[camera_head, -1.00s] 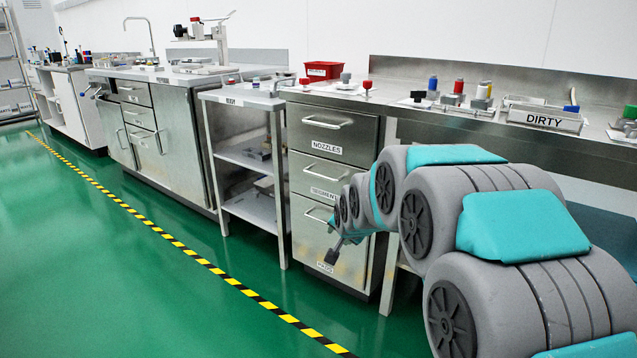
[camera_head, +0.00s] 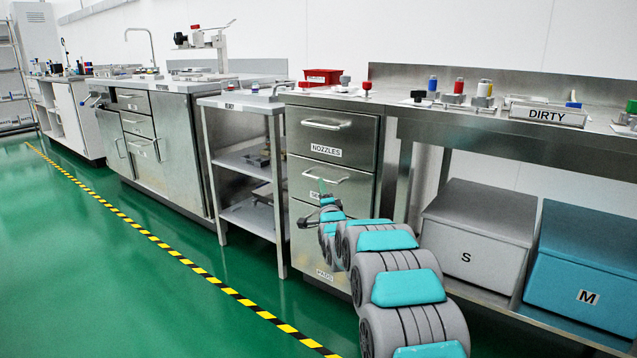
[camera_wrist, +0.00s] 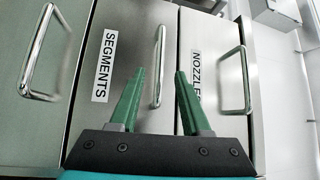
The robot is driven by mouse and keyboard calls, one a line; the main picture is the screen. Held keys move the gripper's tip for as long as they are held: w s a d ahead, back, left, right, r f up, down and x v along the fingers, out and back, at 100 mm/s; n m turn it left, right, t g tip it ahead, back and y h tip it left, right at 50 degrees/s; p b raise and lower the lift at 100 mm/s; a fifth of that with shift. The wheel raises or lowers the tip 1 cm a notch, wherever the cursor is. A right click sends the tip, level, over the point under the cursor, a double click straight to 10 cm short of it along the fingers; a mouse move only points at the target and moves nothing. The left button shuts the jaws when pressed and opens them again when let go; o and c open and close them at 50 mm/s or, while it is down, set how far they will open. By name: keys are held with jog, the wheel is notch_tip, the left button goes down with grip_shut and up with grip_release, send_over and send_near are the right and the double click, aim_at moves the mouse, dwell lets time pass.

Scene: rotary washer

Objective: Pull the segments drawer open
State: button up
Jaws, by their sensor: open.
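The segments drawer (camera_wrist: 88,85) is the middle drawer of a steel cabinet, and its label reads SEGMENTS in the wrist view. It looks shut, flush with its neighbours. Its bar handle (camera_wrist: 160,65) shows between my green fingertips in the wrist view, ahead of them. In the head view the handle (camera_head: 340,177) lies just above and beyond my gripper (camera_head: 321,190). My gripper, also in the wrist view (camera_wrist: 159,72), is open and empty, with a finger to each side of the handle's line. I cannot tell whether either finger touches it. My arm partly hides the drawer's label in the head view.
The nozzles drawer (camera_head: 335,138) is above and the pads drawer (camera_head: 309,240) below, both shut with bar handles. An open-shelf steel stand (camera_head: 250,158) stands to the left. Grey and teal boxes (camera_head: 475,240) sit under the bench to the right. Green floor is clear in front.

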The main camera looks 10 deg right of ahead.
jog(key=shift+w+a+r, duration=0.1)
jog(key=shift+w+r, duration=0.05)
jog(key=shift+w, duration=1.1)
jog(key=shift+w+d+r, duration=0.1)
jog(key=shift+w+r, duration=0.1)
jog(key=shift+w, duration=1.05)
jog(key=shift+w+a+r, duration=0.1)
jog(key=shift+w+r, duration=0.05)
jog(key=shift+w, duration=1.1)
grip_shut()
jog(key=shift+f, duration=0.1)
